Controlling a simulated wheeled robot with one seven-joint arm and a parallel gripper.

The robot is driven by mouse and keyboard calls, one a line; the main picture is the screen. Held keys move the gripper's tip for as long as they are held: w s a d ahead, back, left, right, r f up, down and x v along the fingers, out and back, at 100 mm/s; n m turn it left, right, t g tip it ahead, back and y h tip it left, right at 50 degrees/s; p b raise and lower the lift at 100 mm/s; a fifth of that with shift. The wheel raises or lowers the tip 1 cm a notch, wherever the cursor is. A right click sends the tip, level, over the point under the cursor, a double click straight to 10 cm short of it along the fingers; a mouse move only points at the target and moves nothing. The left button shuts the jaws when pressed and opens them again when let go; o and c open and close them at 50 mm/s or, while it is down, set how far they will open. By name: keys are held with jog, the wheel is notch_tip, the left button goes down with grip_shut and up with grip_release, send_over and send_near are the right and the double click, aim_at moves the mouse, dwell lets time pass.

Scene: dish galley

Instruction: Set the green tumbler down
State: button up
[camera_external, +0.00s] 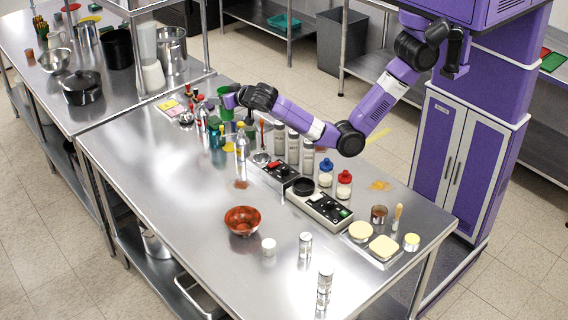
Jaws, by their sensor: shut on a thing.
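My gripper (229,101) is at the far left end of my purple arm, low over the back part of the steel table (170,200). It is shut on the green tumbler (226,113), whose bright green side shows just below the fingers.
A teal object (216,132) and several bottles stand close around the gripper. Tall grey canisters (293,147) and a scale (320,208) are to the right. A red-brown bowl (242,220) stands in front. The table's left front area is clear.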

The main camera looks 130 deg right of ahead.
jog(key=w+a, duration=0.2)
jog(key=a, duration=0.1)
jog(key=shift+w+r+g, duration=0.2)
jog(key=shift+r+g, duration=0.1)
jog(key=shift+r, duration=0.1)
notch_tip(320, 180, down, 22)
jog(key=shift+d+f+p, duration=0.1)
jog(key=shift+f+p, duration=0.05)
jog(key=shift+p, duration=1.1)
jog(key=x, duration=0.1)
jog(key=p+x, duration=0.2)
jog(key=x, duration=0.1)
jog(key=shift+d+r, duration=0.15)
jog(key=shift+r, duration=0.2)
jog(key=shift+f, duration=0.35)
jog(key=shift+f, duration=0.15)
jog(key=o, duration=1.4)
